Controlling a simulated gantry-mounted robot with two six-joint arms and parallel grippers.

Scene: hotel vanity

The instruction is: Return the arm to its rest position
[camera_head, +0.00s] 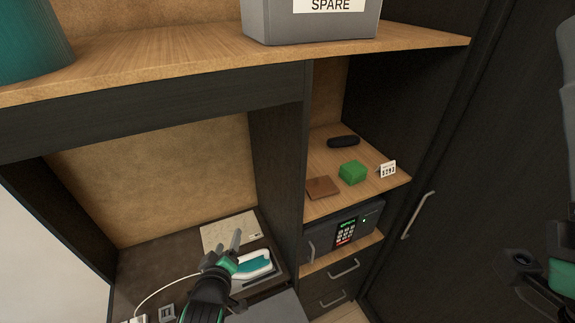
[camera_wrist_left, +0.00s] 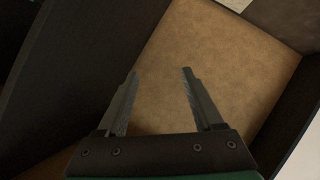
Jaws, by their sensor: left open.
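My left gripper (camera_head: 228,250) is open and empty in the head view. It is in front of the lower left compartment, and in the picture it overlaps the edge of a white and teal iron (camera_head: 258,264). In the left wrist view its two fingers (camera_wrist_left: 160,76) stand apart with nothing between them, before a tan back panel (camera_wrist_left: 205,55). Parts of my right arm (camera_head: 560,245) show at the right edge of the head view; the state of its gripper cannot be made out.
A grey bin marked SPARE (camera_head: 310,27) and a teal container (camera_head: 30,42) stand on the top shelf (camera_head: 160,55). The right shelf holds a green block (camera_head: 352,172), a brown flat piece (camera_head: 322,187), a dark case (camera_head: 343,141) and a number card (camera_head: 388,169). Below is a safe (camera_head: 345,232).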

